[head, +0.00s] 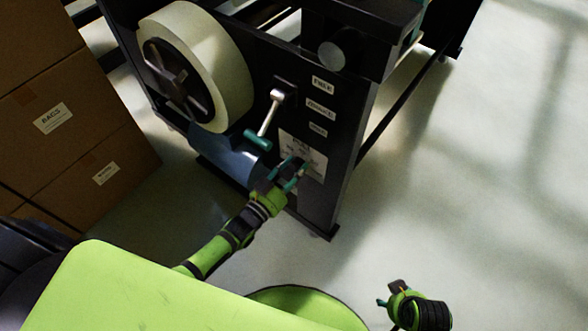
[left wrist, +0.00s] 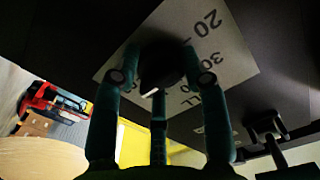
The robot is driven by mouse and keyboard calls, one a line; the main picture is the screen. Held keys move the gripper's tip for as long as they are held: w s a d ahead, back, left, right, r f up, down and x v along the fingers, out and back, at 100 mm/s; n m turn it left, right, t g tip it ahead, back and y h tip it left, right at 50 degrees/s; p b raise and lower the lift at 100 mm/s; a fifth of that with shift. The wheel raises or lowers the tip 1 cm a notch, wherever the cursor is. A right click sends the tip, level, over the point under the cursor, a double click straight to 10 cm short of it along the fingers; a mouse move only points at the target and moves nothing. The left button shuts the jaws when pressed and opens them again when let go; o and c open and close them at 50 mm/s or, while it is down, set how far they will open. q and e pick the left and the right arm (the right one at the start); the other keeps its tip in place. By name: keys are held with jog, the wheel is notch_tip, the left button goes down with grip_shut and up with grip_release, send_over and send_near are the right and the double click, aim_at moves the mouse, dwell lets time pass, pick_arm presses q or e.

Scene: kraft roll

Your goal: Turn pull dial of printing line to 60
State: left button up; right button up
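The pull dial is a dark round knob (left wrist: 160,66) on a pale scale plate (left wrist: 232,45) marked 20 and 30, among other partly hidden numbers. A short white mark shows at the knob's lower edge in the left wrist view. In the head view the plate (head: 316,160) sits low on the machine's dark panel. My left gripper (head: 291,176) is at the plate, its teal fingers spread around the knob in the left wrist view (left wrist: 160,62); I cannot tell whether they touch it. My right gripper (head: 388,296) is low at the right, away from the machine, its fingers unclear.
A lever with a teal handle (head: 258,140) and a large pale roll (head: 218,75) are left of the plate. Several small labels (head: 322,85) are above it. Cardboard boxes (head: 45,85) stand at the left. The floor (head: 480,180) at the right is clear.

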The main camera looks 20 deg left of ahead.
pick_arm(q)
jog(key=o, duration=0.4)
jog(key=shift+s+d+f, duration=0.1)
jog(key=shift+s+f, duration=0.05)
jog(key=shift+f, duration=0.25)
jog(key=shift+c, duration=0.2)
jog(key=shift+r, duration=0.1)
jog(key=shift+r, duration=0.1)
jog(key=v, duration=1.2)
